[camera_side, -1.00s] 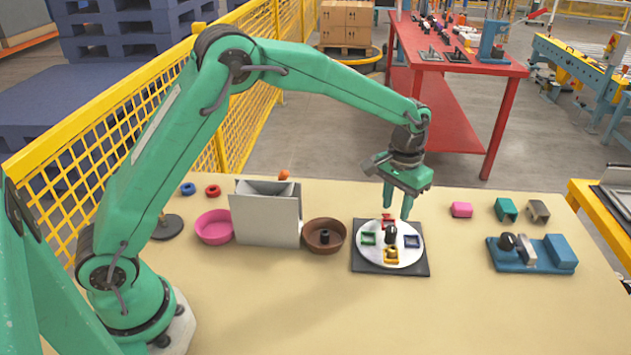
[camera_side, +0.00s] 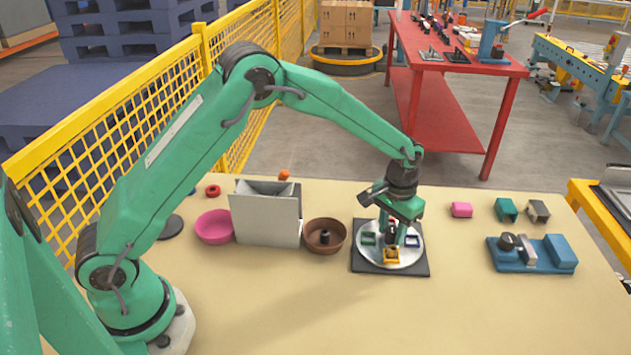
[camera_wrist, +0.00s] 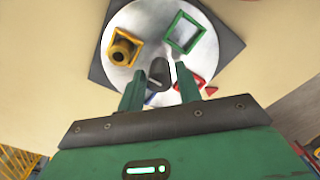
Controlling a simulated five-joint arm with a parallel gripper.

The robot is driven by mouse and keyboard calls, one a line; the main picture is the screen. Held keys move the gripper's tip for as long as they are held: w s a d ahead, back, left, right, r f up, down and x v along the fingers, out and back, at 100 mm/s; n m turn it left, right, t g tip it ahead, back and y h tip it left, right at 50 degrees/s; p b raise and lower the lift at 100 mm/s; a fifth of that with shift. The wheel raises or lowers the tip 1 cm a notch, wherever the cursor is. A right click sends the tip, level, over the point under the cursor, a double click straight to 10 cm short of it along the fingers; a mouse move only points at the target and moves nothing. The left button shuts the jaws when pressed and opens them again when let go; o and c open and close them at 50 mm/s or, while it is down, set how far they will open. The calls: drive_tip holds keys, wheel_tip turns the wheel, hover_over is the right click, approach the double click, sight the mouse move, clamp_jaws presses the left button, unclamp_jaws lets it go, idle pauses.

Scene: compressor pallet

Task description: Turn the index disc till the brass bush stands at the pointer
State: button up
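The pale index disc (camera_side: 376,260) lies on a dark square plate (camera_side: 420,270), with yellow, green, blue and red frames on it. The brass bush (camera_wrist: 122,48) sits in the yellow frame (camera_side: 391,256), on the near side in the side view. My gripper (camera_wrist: 160,88) is open over the disc. The dark centre knob (camera_wrist: 158,72) shows between its fingers in the wrist view; I cannot tell whether they touch it.
Left of the plate stand a brown bowl (camera_side: 324,247), a grey box (camera_side: 266,220) and a pink bowl (camera_side: 214,238). A blue fixture (camera_side: 532,262) and small pink, green and brown blocks are to the right. The front of the table is clear.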

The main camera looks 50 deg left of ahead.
drive_tip(key=shift+f, duration=0.2)
drive_tip(key=shift+c, duration=0.4)
clamp_jaws()
